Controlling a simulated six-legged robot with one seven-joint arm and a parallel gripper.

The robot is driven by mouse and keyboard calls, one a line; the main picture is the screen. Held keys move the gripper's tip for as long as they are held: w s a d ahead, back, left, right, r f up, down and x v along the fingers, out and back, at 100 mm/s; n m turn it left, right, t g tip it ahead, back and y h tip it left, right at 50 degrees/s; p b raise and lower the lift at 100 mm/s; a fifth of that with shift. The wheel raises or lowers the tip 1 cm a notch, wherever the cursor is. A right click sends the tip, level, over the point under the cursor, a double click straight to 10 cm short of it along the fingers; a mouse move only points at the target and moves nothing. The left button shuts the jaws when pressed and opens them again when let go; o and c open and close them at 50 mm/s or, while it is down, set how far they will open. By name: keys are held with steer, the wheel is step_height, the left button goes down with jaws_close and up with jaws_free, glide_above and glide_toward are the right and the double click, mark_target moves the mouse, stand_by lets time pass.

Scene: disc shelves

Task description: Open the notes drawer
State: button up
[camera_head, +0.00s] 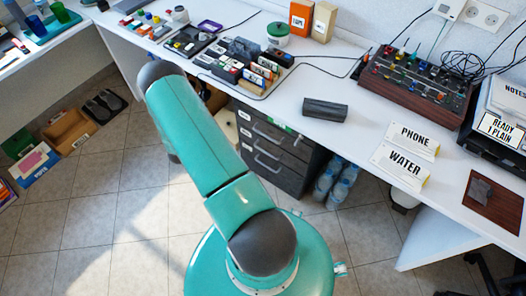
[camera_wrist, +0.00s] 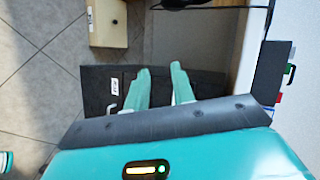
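A dark grey drawer cabinet (camera_head: 272,166) stands under the white desk in the head view, with several stacked drawers and pale bar handles. Its drawers look shut. In the wrist view a dark front (camera_wrist: 97,88) with a white label and a handle lies beyond my gripper (camera_wrist: 161,67). The two teal fingers are apart with nothing seen between them. They overlap the dark front in the picture; contact cannot be told. My gripper is hidden in the head view.
Water bottles (camera_head: 329,182) stand right of the cabinet. A pale box (camera_wrist: 107,22) shows in the wrist view. The tiled floor at left has free room.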

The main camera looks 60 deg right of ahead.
steer(key=s+d+f+m+g+h, duration=0.1)
steer(key=s+f+m+g+h, duration=0.15)
steer(key=s+f, duration=0.6)
steer(key=m+g+h, duration=0.1)
steer(key=m+g, duration=0.3)
glide_toward(264, 151)
steer(key=x, duration=1)
steer(key=shift+w+d+f, duration=0.15)
steer(key=shift+w+f, duration=0.05)
steer(key=shift+f, duration=0.1)
jaws_close()
